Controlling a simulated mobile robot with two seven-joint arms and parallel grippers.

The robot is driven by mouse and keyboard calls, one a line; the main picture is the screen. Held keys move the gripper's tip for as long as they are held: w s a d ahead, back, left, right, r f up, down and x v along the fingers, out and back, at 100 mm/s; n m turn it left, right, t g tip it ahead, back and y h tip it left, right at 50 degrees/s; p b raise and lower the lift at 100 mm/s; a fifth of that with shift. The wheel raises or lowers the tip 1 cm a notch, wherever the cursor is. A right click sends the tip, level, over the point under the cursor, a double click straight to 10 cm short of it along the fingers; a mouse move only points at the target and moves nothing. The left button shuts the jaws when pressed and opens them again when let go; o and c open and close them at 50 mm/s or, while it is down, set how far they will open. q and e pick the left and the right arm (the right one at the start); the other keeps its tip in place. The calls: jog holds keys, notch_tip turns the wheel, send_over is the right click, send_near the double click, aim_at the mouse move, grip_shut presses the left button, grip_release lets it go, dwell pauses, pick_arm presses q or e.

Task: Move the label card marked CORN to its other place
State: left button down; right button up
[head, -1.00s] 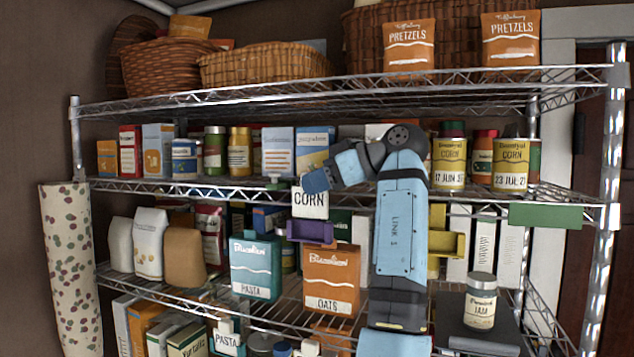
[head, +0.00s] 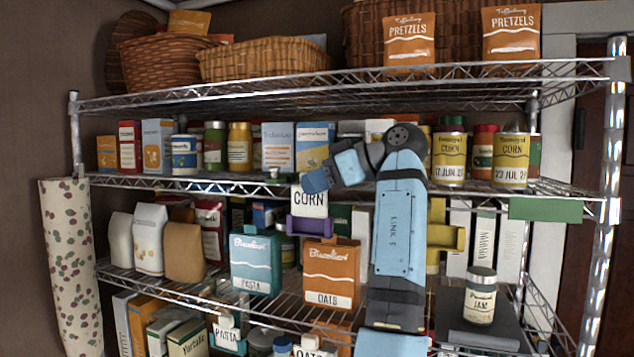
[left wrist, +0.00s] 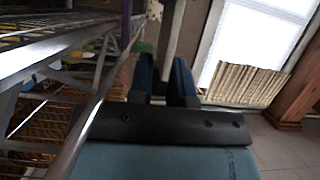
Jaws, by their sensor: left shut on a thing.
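The white CORN card (head: 310,201) is upright in the head view, with its word facing me, in front of the middle shelf's front edge. My left gripper (head: 317,181) is shut on its top part. The card's lower edge meets the top of a purple holder (head: 311,226); I cannot tell whether it touches or only overlaps in the picture. In the left wrist view my left fingers (left wrist: 164,82) close around a pale, thin piece seen nearly edge-on. My right gripper is not in view.
A yellow holder (head: 446,238) hangs right of my arm. Below are a teal pasta box (head: 254,264), an orange oats box (head: 331,275) and a jam jar (head: 480,297). The wire shelf edge (head: 225,187) runs close behind my gripper.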

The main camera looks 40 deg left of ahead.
pick_arm(q)
jog(key=shift+f, duration=0.2)
dwell(0.5)
jog(key=shift+r, duration=0.15)
jog(key=shift+r+p, duration=0.55)
jog(key=shift+r, duration=1.1)
